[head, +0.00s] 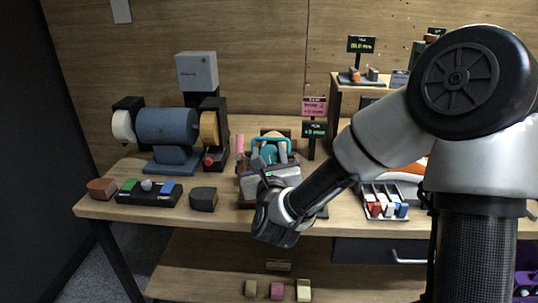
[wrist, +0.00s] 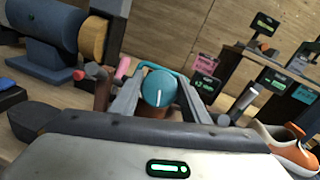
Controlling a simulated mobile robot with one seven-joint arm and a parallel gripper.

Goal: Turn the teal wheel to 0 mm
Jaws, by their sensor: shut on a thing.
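The teal wheel (wrist: 158,87) is a round knob with a white line on its face. The line stands nearly upright in the wrist view. My gripper (wrist: 157,95) has one grey finger on each side of the wheel and is shut on it. In the head view the wheel (head: 269,153) is partly hidden behind my gripper (head: 270,168). A teal bar arches behind it. A small dark display (head: 314,130) with green digits stands just right of the wheel; it also shows in the wrist view (wrist: 205,63). Its reading looks like about 3 mm, but is too small to be sure.
A blue bench grinder (head: 168,126) stands to the left, with a dark block (head: 203,199) in front. A pink sign (head: 314,106) stands above the display. A tray of coloured pieces (head: 384,202) and an orange-and-white sneaker (wrist: 285,150) lie to the right.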

